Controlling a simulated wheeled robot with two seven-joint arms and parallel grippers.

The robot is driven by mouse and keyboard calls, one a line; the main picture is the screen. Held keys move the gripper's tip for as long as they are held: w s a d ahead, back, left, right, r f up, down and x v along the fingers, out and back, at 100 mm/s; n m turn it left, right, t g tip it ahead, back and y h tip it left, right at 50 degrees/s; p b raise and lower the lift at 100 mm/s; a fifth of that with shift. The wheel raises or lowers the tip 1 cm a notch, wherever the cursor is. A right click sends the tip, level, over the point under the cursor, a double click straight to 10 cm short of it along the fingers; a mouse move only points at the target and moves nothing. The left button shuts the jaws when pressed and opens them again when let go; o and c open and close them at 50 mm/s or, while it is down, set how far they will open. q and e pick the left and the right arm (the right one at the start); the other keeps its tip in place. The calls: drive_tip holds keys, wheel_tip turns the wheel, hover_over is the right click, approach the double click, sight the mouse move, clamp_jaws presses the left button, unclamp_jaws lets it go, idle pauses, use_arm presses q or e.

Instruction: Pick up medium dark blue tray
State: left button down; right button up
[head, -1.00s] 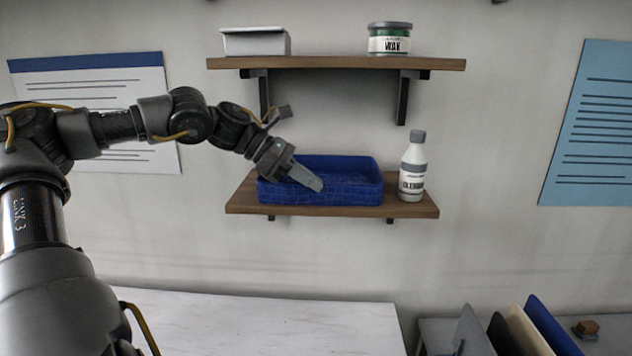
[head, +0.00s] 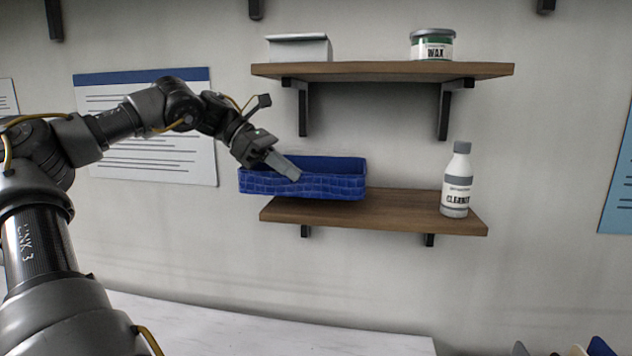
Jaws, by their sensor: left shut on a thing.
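The dark blue tray (head: 330,186) has a woven or scaled texture and shows at the left end of the lower wooden shelf. Its left end juts past the shelf's left edge, and it appears raised a little above the board. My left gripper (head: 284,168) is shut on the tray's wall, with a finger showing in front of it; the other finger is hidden. My right gripper is not in view.
A cleaner bottle (head: 456,185) stands at the right end of the lower shelf (head: 400,211). The upper shelf (head: 390,71) holds a white box (head: 299,48) and a wax jar (head: 432,45). A pale tabletop (head: 270,328) lies below.

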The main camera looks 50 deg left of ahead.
use_arm(q)
drive_tip(key=shift+s+a+b, duration=0.3)
drive_tip(key=shift+s+a, duration=0.7)
drive_tip(key=shift+a, duration=0.2)
drive_tip(key=shift+s+a+b, duration=0.3)
drive_tip(key=shift+s+a, duration=0.65)
drive_tip(key=shift+a, duration=0.2)
